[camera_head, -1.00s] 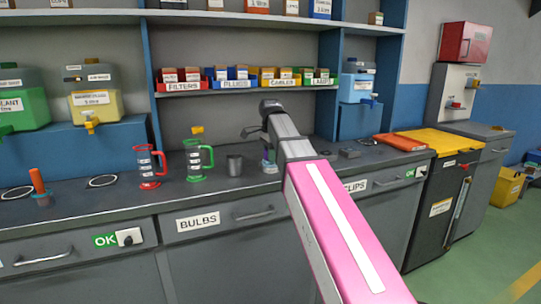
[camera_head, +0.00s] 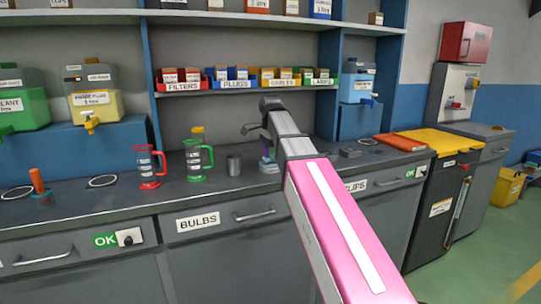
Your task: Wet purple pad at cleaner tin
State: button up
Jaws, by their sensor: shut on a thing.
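My arm reaches over the grey bench, and its wrist end (camera_head: 254,128) bends down above the bench top. Just below it a small purple pad (camera_head: 266,152) shows, partly hidden behind the arm. My gripper is shut on the pad, though its fingertips are mostly covered. A pale, low base (camera_head: 269,168) shows directly under the purple; I cannot tell whether the two touch. No label marks a cleaner tin. A plain grey tin (camera_head: 234,165) stands upright on the bench to the left of the pad, apart from it.
A green-framed jug (camera_head: 197,160) and a red-framed jug (camera_head: 150,167) stand further left. A yellow-topped item (camera_head: 197,132) is behind the green jug. Labelled bins (camera_head: 235,84) line the shelf above. An orange-handled tool (camera_head: 38,184) stands far left. The front bench strip is clear.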

jog(key=shift+r, duration=2.9)
